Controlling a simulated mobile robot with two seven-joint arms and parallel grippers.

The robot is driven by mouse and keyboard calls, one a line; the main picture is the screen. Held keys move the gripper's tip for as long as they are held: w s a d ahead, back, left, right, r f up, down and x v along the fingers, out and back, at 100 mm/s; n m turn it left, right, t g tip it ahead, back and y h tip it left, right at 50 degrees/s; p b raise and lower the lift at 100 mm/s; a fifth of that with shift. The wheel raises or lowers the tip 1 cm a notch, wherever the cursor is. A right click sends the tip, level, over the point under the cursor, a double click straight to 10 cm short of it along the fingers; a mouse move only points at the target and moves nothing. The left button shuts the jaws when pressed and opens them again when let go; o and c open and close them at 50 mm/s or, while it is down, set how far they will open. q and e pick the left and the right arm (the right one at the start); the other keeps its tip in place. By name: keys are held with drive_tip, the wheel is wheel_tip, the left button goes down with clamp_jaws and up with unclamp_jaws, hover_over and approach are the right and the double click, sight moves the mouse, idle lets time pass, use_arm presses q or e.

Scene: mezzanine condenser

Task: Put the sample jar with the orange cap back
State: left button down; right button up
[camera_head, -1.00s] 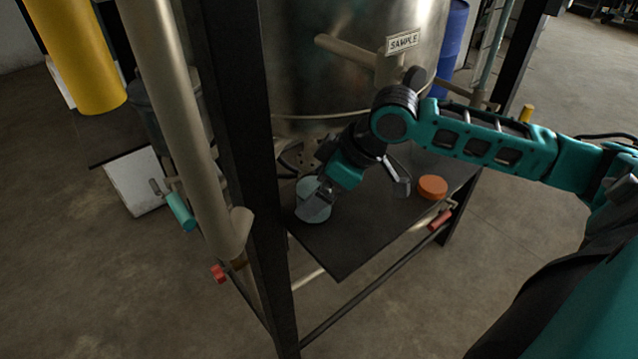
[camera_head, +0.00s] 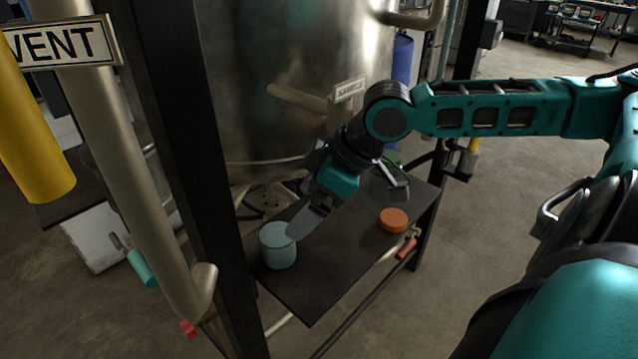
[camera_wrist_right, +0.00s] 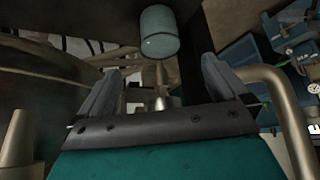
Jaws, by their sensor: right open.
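A pale blue-green jar (camera_head: 278,246) stands upright at the left end of a dark shelf. No orange cap shows on it. A round orange cap (camera_head: 393,220) lies apart on the shelf's right part. My right gripper (camera_head: 346,207) is open and empty above the shelf, with one finger close to the jar's right side in the head view; whether it touches cannot be told. In the right wrist view the jar (camera_wrist_right: 159,32) shows beyond the two spread fingers (camera_wrist_right: 160,82), not between them. My left gripper is not in view.
The dark shelf (camera_head: 330,275) is bare between jar and cap. A large steel vessel (camera_head: 250,100) with a sample label stands behind it. A black post (camera_head: 180,150) and a pipe (camera_head: 125,170) stand left. A red-handled valve (camera_head: 405,249) sits at the shelf's front right edge.

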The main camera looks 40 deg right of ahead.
use_arm(q)
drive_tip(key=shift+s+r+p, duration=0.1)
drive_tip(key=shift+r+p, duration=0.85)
drive_tip(key=shift+p, duration=0.05)
use_arm(e)
drive_tip(key=shift+v, duration=1.75)
